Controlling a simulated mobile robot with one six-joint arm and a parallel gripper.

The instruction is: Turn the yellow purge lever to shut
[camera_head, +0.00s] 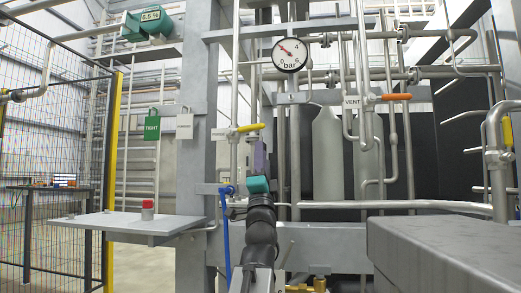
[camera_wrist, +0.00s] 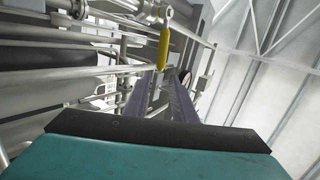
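The yellow purge lever (camera_head: 250,128) sits on a thin pipe below the pressure gauge in the head view. It points right and tilts slightly upward from its valve. In the wrist view the yellow lever (camera_wrist: 164,46) shows just beyond the fingertips, near the top centre. My gripper (camera_head: 260,145) has a teal body and purple fingers and points up just below the lever. In the wrist view my gripper (camera_wrist: 162,75) shows a gap between its two fingers, with nothing held. Whether a fingertip touches the lever, I cannot tell.
A round gauge (camera_head: 290,54) is above. An orange vent lever (camera_head: 395,97) and pipes stand to the right. Hanging tags, one green (camera_head: 152,127), are to the left. A blue-handled valve (camera_head: 227,190) is close beside my arm. A shelf (camera_head: 120,222) holds a red button.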

